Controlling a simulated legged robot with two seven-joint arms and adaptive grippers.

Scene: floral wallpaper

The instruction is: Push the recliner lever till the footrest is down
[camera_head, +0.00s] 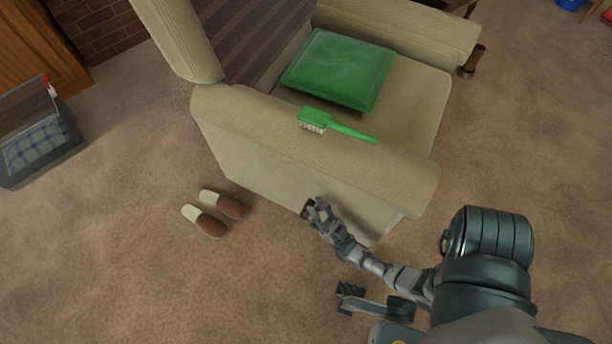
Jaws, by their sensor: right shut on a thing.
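The beige recliner (245,150) stands at the top middle, with its near side panel towards me and its seat front at the right. A small brown lever (307,209) shows low on that side panel. My right gripper (317,212) is at the lever with its fingers closed on it, and they cover part of it. No footrest shows extended beyond the seat front; the near armrest hides part of that area.
A green cushion (339,69) lies on the seat. A green brush (341,127) lies on the near armrest. Slippers (212,213) are on the carpet left of the lever. A box with a plaid cloth (38,145) is at far left. The carpet at lower left is clear.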

